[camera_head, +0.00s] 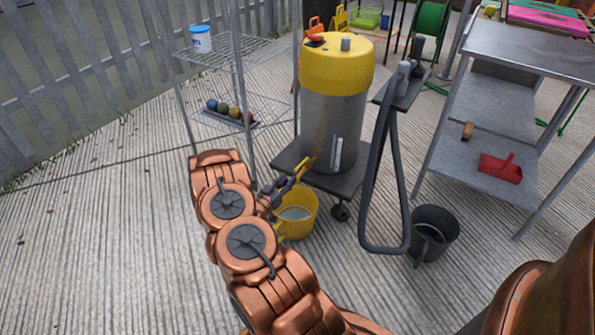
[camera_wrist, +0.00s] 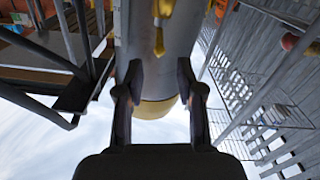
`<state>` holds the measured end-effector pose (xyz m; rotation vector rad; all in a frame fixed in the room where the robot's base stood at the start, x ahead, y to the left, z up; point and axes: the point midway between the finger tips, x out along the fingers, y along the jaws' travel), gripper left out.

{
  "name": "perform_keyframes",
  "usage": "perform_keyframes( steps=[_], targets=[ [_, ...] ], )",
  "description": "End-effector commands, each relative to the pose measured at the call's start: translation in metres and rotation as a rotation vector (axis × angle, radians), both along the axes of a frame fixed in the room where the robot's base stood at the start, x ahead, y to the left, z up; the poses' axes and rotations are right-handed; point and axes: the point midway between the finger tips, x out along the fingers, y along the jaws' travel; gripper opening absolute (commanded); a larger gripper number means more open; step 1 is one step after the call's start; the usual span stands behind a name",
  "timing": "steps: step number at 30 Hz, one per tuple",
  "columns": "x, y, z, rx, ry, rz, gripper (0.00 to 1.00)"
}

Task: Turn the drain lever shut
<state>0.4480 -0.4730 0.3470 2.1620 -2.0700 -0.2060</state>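The drain lever (camera_head: 307,164) is a small yellow part low on the front of the wet vacuum's steel tank (camera_head: 322,122). In the wrist view the tank appears upside down, and the yellow lever (camera_wrist: 159,40) lies along it near the top middle. My gripper (camera_head: 291,182) reaches to the lever from the lower left in the head view. In the wrist view its two dark fingers (camera_wrist: 160,70) are spread apart with nothing between the tips. The lever lies just beyond and between them, apparently untouched. The exact distance is hard to tell.
A yellow bucket (camera_head: 297,221) with greyish contents stands below my gripper. The vacuum's cart (camera_head: 345,184), a looped hose (camera_head: 365,215) and a black bucket (camera_head: 436,226) are to the right. A wire shelf (camera_head: 219,49) stands left, a metal table (camera_head: 530,50) right.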

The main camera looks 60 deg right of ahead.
Motion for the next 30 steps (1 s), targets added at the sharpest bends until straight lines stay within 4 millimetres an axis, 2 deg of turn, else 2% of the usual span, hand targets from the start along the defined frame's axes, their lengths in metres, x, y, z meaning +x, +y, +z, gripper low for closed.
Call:
perform_keyframes(
  steps=[5,18,24,30],
  targets=[
    [-0.001,-0.013,0.000,-0.004,-0.002,-0.005,0.37],
    [0.001,-0.064,-0.001,-0.002,-0.002,-0.003,0.37],
    [0.002,-0.075,0.000,-0.001,0.000,-0.002,0.37],
    [0.002,-0.077,0.000,-0.001,0.001,-0.002,0.37]
  ],
)
